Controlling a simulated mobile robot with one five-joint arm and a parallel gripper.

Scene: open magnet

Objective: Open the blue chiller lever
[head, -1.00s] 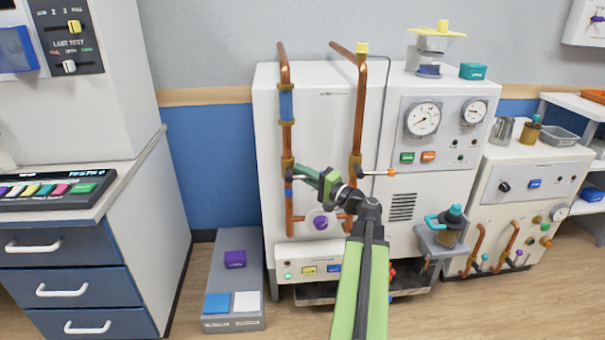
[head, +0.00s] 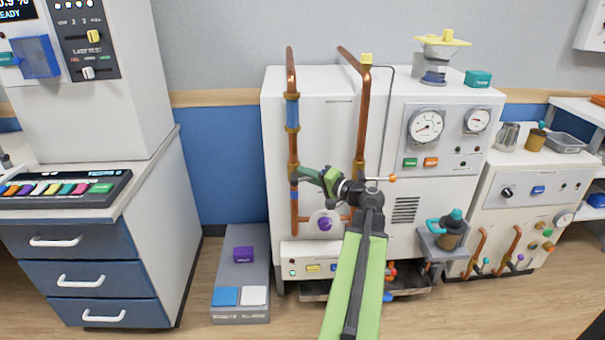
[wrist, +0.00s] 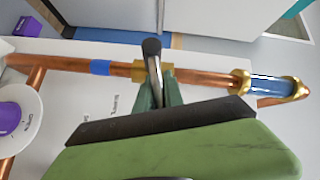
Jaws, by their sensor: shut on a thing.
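My gripper (head: 305,171) is at the left copper pipe (head: 294,150) on the white machine, level with its lower brass valve (head: 294,169). In the wrist view my green fingers (wrist: 160,97) are shut on a slim grey lever with a dark rounded end (wrist: 152,47), which crosses the pipe at the brass fitting (wrist: 167,72). A blue band (wrist: 100,67) marks the pipe beside this fitting; it also shows in the head view (head: 294,187). The lever is mostly hidden by my gripper in the head view.
A second lever with an orange tip (head: 392,179) sticks out right of my gripper, by the right copper pipe (head: 362,115). A purple knob (head: 325,223) on a white disc sits below. A grey floor box (head: 241,270) stands at lower left.

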